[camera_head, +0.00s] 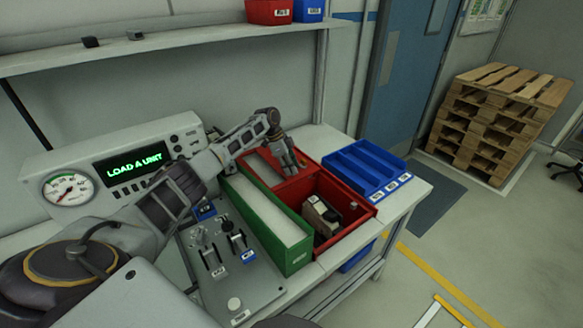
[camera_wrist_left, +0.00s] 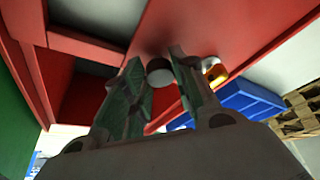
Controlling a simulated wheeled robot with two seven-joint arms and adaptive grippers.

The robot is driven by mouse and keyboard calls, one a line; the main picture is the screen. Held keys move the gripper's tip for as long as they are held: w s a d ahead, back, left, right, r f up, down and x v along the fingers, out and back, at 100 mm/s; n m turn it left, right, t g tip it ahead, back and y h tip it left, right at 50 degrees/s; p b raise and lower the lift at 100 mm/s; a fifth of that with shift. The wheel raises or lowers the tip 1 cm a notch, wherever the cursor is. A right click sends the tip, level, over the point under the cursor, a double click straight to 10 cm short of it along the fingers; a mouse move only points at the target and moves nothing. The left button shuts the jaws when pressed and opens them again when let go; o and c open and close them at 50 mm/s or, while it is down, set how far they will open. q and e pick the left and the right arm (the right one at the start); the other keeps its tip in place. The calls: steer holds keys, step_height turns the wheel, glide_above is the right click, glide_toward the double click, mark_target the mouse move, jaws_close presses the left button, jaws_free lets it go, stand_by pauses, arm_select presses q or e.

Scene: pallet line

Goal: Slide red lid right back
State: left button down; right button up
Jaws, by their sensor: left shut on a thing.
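The red lid (camera_head: 292,181) lies over the back part of the red box (camera_head: 347,234). The front part of the box is open and shows a beige and dark item (camera_head: 318,217) inside. My left gripper (camera_head: 290,162) is over the lid, pointing down. In the left wrist view, the red lid (camera_wrist_left: 225,35) fills the top, and my left gripper (camera_wrist_left: 158,88) is shut on a small pale round knob (camera_wrist_left: 160,72) on it. The lid's far edge is partly hidden by my gripper in the head view. My right gripper is not in view.
A green box (camera_head: 298,258) with a pale top stands left of the red box, close to it. A blue divided bin (camera_head: 365,167) stands to the right. A control panel (camera_head: 235,275) with levers and a "LOAD A UNIT" display (camera_head: 134,165) are at left. Pallets (camera_head: 500,120) stand at back right.

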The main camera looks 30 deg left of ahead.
arm_select(q)
steer(key=c, duration=1.1)
jaws_free()
steer(key=shift+c, duration=0.2)
steer(key=v, duration=1.2)
